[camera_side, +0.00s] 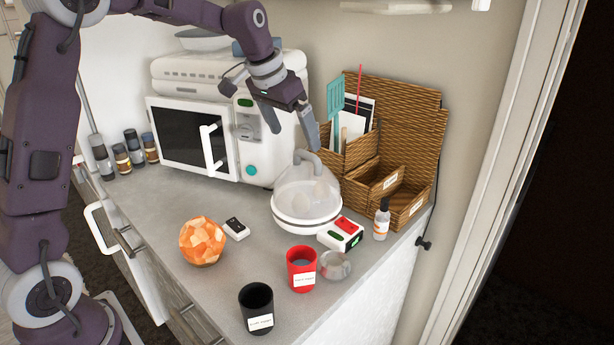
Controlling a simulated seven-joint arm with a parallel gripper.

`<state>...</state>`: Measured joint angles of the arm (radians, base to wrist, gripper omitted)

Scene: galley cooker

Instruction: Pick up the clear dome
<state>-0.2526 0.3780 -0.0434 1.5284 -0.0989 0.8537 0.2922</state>
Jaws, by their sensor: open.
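The clear dome (291,194) stands on the counter in the middle of the side view. It has a handle (308,158) on top and a white base (306,218), and pale rounded things show inside it. My gripper (292,134) is open and empty. Its fingers point down just above the dome, one close to the handle at its upper right and the other to the upper left. I cannot tell whether a finger touches the handle.
A white microwave (188,133) stands behind on the left. Wicker organisers (408,140) stand close on the right. A red-and-white box (341,234), dropper bottle (382,219), red cup (301,270), glass bowl (335,266), black cup (257,309), orange faceted globe (202,241) and small remote (236,229) lie around the front.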

